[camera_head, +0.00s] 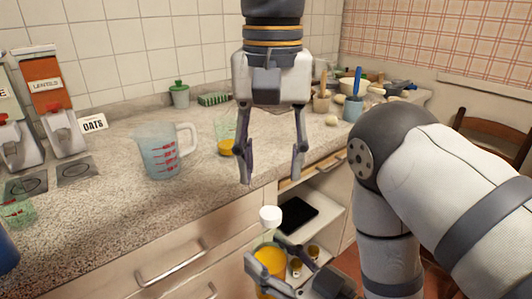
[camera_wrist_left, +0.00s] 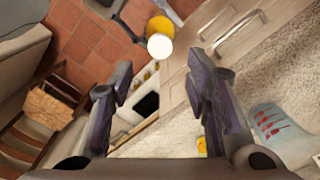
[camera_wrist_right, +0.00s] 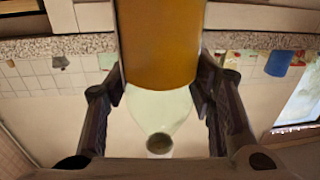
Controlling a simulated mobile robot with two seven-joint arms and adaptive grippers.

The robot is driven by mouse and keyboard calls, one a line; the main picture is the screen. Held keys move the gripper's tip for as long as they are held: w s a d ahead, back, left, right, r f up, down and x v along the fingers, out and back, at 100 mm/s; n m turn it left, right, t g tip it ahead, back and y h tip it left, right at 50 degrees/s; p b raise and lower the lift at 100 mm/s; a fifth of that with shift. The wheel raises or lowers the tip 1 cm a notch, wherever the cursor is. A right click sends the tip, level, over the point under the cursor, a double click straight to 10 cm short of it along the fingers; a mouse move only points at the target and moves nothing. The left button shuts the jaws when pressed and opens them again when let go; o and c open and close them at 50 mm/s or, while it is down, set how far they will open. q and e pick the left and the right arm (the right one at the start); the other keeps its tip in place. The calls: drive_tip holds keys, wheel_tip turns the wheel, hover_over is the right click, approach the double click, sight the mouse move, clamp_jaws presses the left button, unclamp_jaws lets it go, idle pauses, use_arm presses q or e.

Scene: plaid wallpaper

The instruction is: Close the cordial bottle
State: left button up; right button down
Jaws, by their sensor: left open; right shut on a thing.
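The cordial bottle (camera_head: 270,262) holds orange liquid and stands roughly upright in front of the counter. My right gripper (camera_head: 267,248) is shut on it; in the right wrist view the bottle body (camera_wrist_right: 158,45) fills the space between the fingers. A white cap (camera_head: 270,214) shows at the top of the bottle; I cannot tell how firmly it sits. My left gripper (camera_head: 272,178) is open and empty, pointing down above the cap, apart from it. In the left wrist view the cap (camera_wrist_left: 159,46) lies beyond the open fingertips, with orange behind it.
A measuring jug (camera_head: 162,152) stands on the counter (camera_head: 110,215). A green-lidded jar (camera_head: 179,94) and dispensers (camera_head: 45,95) are behind. Below, an open shelf holds a black flat item (camera_head: 297,213) and small jars (camera_head: 313,252). A chair (camera_head: 495,140) is at right.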

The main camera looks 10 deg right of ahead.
sight(270, 212)
use_arm(q)
wheel_tip(270, 212, down, 8)
idle(0.5)
clamp_jaws()
drive_tip(key=m, duration=0.8)
drive_tip(key=shift+o, duration=0.2)
unclamp_jaws()
